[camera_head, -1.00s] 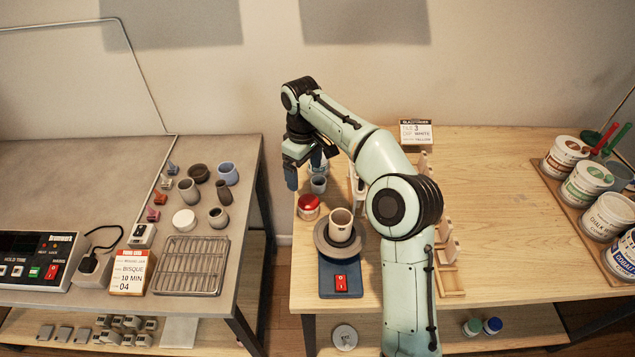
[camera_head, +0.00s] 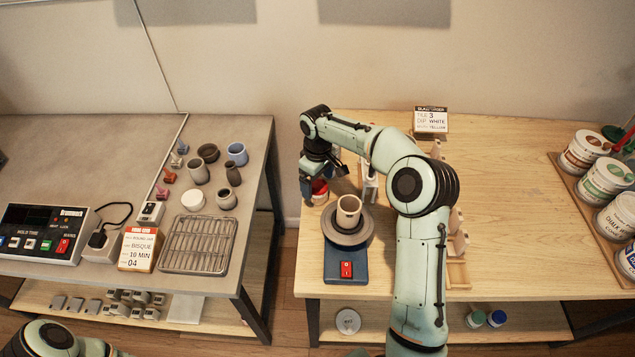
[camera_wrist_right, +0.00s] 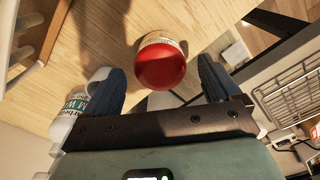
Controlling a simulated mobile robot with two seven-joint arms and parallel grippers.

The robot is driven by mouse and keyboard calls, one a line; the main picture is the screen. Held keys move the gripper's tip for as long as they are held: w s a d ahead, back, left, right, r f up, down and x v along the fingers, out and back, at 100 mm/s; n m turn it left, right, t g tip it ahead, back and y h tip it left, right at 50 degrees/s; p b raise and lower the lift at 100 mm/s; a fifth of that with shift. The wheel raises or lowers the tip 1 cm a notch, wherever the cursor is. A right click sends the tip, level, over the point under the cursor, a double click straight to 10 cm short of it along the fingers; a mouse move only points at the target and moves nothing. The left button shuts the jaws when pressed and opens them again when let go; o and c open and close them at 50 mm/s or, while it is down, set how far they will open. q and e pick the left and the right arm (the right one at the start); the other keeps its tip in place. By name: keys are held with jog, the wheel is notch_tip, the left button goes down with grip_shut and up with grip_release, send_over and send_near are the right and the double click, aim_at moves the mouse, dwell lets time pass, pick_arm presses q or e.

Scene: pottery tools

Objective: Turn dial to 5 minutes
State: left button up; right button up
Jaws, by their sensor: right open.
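A round red-topped object (camera_head: 320,197) with a pale marked band, perhaps the timer dial, stands on the right table, left of the turntable. In the head view my right gripper (camera_head: 324,181) is over it and partly hides it. In the right wrist view the red top (camera_wrist_right: 161,67) lies between the two open dark fingers of my right gripper (camera_wrist_right: 162,84), with a gap on each side. The band's marks are too small to read. My left gripper is out of view.
A turntable (camera_head: 367,234) with a beige cup (camera_head: 348,212) and a red switch (camera_head: 346,269) stands close by. A white bottle (camera_wrist_right: 66,120) is beside one finger in the wrist view. A gap separates the kiln-tool table at left.

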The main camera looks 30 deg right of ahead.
aim_at(318, 184)
jog(key=shift+f, duration=0.6)
jog(key=c, duration=1.1)
jog(key=shift+m, duration=0.9)
jog(key=o, duration=1.1)
notch_tip(318, 184, up, 14)
jog(key=shift+f, duration=0.25)
